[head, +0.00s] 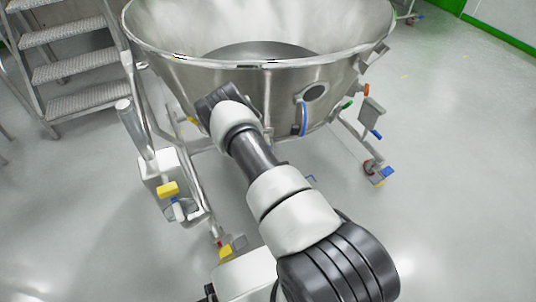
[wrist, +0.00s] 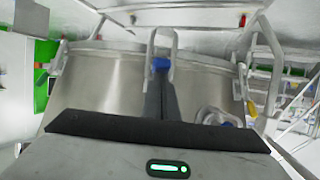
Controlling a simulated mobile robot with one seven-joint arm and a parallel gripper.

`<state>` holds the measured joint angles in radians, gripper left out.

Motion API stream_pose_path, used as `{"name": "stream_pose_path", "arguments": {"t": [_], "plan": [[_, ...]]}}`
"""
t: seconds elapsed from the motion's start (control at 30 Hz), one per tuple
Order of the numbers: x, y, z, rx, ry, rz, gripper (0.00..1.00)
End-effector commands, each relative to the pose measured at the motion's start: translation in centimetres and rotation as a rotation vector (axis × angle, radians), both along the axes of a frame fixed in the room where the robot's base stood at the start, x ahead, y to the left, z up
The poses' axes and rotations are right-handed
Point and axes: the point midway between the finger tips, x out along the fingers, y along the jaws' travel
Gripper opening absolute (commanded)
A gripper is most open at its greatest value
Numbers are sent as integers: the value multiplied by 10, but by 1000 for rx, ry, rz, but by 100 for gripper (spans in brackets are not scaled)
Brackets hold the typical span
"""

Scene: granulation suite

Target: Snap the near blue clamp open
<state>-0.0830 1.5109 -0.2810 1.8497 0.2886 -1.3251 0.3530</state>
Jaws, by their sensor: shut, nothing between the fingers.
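My gripper (head: 212,103) is in front of the steel bowl's near side in the head view, its fingers largely hidden by my own wrist. In the wrist view its dark fingers (wrist: 161,92) are together and empty. A blue piece (wrist: 160,64) shows at the fingertips, under a steel loop; whether they touch it I cannot tell. A curved blue handle (head: 303,118) hangs by the round port on the bowl, right of my gripper. A blue part also shows by a round fitting at right in the wrist view (wrist: 228,124). I cannot tell which blue part is the near clamp.
The large steel bowl (head: 170,77) stands on a wheeled frame with tubes. A post with a box (head: 170,168) stands left of my arm. Metal steps (head: 75,65) are at the left back. Grey floor (head: 460,200) is clear at right.

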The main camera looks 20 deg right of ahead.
Motion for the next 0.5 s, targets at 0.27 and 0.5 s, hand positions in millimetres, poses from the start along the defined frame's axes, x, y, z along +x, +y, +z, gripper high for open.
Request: {"name": "stream_pose_path", "arguments": {"t": [0.27,0.5], "plan": [[-1,0,-28,1,2,-1,0],[-1,0,-40,0,2,-1,0]]}}
